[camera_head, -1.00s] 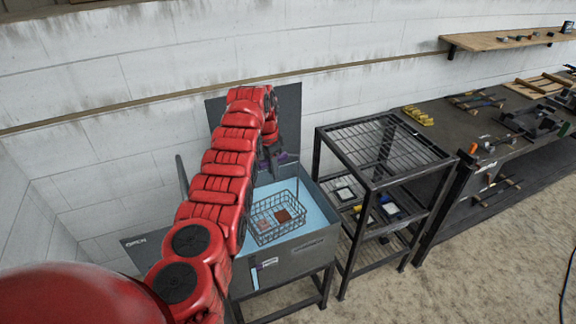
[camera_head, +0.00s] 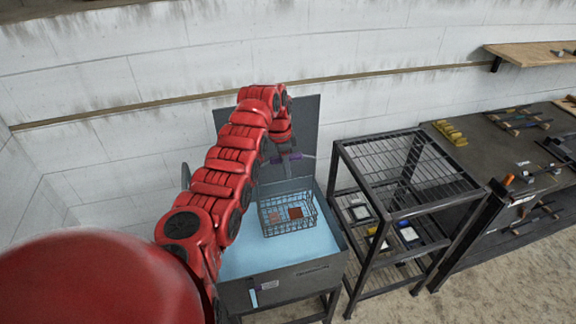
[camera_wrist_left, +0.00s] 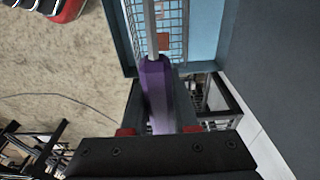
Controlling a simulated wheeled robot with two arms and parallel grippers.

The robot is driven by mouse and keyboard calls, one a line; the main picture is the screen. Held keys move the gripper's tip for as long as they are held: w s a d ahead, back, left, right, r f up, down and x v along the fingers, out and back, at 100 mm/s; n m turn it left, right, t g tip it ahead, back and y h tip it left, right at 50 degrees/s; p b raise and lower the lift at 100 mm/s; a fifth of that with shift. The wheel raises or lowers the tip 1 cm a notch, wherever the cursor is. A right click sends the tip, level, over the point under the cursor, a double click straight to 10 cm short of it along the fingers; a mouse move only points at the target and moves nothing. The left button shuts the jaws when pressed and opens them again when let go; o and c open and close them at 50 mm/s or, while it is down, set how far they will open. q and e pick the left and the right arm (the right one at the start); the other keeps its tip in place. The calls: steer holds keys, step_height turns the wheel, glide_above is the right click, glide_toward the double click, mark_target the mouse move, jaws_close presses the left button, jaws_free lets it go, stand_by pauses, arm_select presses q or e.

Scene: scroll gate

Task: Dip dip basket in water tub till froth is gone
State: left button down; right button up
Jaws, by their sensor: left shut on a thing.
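The grey water tub (camera_head: 312,277) holds light blue water (camera_head: 262,254); I see no clear froth on it. The wire dip basket (camera_head: 287,213) is over the tub, toward its back. It carries a dark brown-red piece (camera_head: 296,212) and a paler pinkish piece (camera_head: 275,216). I cannot tell whether its bottom touches the water. My left gripper (camera_head: 288,158) is above and behind the basket, shut on its purple handle (camera_wrist_left: 157,95). In the wrist view a metal rod runs from the handle toward the basket mesh (camera_wrist_left: 172,15). My right gripper is not in view.
The tub's raised lid (camera_head: 303,125) stands behind my left arm. A black wire rack (camera_head: 395,165) with trays on its lower shelf stands close on the right. Beyond it is a dark workbench (camera_head: 490,160) with tools. A white block wall closes off the back.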

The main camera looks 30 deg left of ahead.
arm_select(q)
steer(key=b, duration=0.5)
glide_above(286, 218)
step_height(286, 218, down, 12)
steer(key=f+b, duration=0.4)
steer(key=f, duration=0.1)
steer(key=f+b, duration=0.9)
steer(key=f, duration=0.2)
steer(key=shift+w+a+b, duration=0.1)
steer(key=shift+w+b, duration=0.2)
steer(key=shift+b, duration=0.1)
steer(key=shift+f+b, duration=1.15)
steer(key=shift+f, duration=0.15)
stand_by(3.6)
